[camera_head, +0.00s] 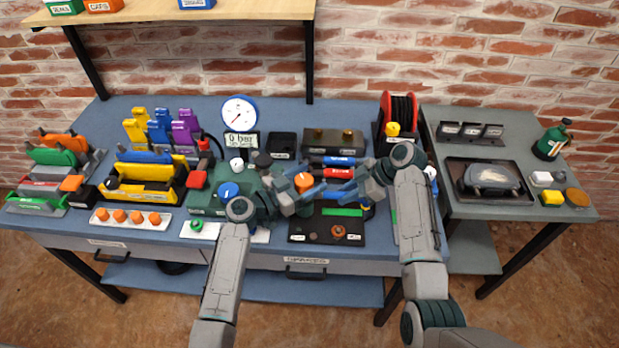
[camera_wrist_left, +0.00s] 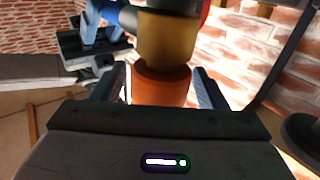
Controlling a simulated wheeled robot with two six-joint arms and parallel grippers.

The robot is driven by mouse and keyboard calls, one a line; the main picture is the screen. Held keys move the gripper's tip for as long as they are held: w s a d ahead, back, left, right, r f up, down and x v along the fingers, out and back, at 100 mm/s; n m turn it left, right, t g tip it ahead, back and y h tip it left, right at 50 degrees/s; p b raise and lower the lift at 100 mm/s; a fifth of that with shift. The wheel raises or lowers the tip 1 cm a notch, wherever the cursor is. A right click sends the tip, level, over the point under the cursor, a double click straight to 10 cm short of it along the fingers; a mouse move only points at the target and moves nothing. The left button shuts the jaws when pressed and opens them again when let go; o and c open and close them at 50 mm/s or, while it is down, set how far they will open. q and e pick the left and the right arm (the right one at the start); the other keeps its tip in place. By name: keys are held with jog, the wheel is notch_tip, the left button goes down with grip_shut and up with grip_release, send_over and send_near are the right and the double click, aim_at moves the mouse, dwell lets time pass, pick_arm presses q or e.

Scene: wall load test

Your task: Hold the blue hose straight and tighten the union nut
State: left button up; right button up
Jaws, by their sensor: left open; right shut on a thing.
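The orange union nut (camera_head: 304,182) shows between the grippers in the head view. In the left wrist view the nut (camera_wrist_left: 160,84) sits below a brass-coloured fitting (camera_wrist_left: 168,40). My left gripper (camera_head: 300,190) is open, with one finger on each side of the nut; I cannot tell whether they touch it. A short stretch of the blue hose (camera_wrist_left: 127,17) runs left from the fitting. My right gripper (camera_head: 346,190) is shut on the blue hose, and its jaws (camera_wrist_left: 92,38) also show in the left wrist view. The arms hide much of the hose in the head view.
A round gauge (camera_head: 240,110) stands behind my left gripper, reading 0 bar. A black tray (camera_head: 300,235) lies in front below the grippers. A red hose reel (camera_head: 398,112) stands behind my right arm. Coloured clamps and racks crowd the bench's left side.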

aim_at(310, 177)
pick_arm(q)
jog(key=shift+w+d, duration=0.2)
jog(key=shift+d, duration=0.05)
jog(key=c, duration=1)
jog(key=shift+s+m+g+h, duration=0.1)
jog(key=shift+m+g+h, duration=0.6)
jog(key=shift+g, duration=0.4)
jog(key=o, duration=1)
jog(key=shift+r, duration=0.1)
notch_tip(310, 177, up, 10)
jog(key=shift+f, duration=0.1)
